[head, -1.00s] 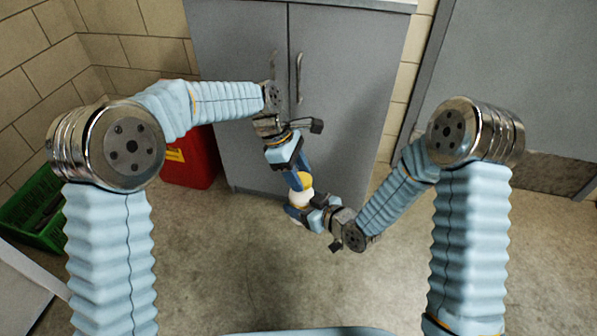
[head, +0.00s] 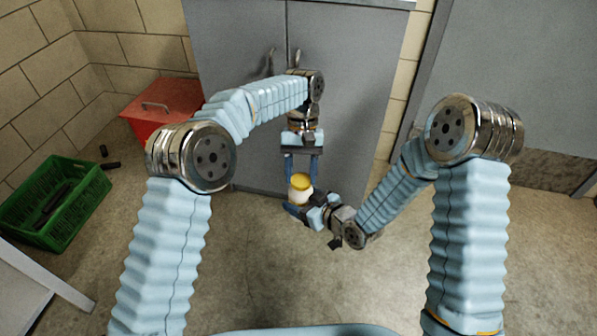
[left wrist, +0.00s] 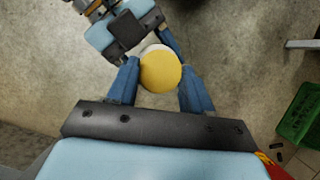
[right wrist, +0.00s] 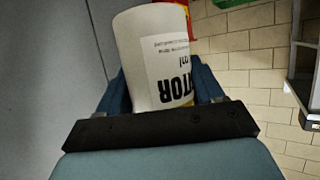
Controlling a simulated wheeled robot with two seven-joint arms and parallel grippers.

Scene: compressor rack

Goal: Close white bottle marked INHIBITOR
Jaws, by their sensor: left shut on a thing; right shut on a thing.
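The white bottle (head: 299,196) stands roughly upright in the middle of the head view. Its printed label, with large letters ending in "TOR", shows in the right wrist view (right wrist: 150,60). A yellow cap (head: 302,181) is on top of the bottle; it also shows in the left wrist view (left wrist: 161,72). My right gripper (head: 309,205) is shut on the bottle body from the side. My left gripper (head: 301,172) comes from above and is shut on the cap, with one finger on each side. Whether the cap is fully seated cannot be told.
A grey cabinet (head: 235,100) stands behind my grippers. A red box (head: 160,125) with a handle is at the left. A green crate (head: 60,215) with dark items lies on the floor further left. The floor in front is clear.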

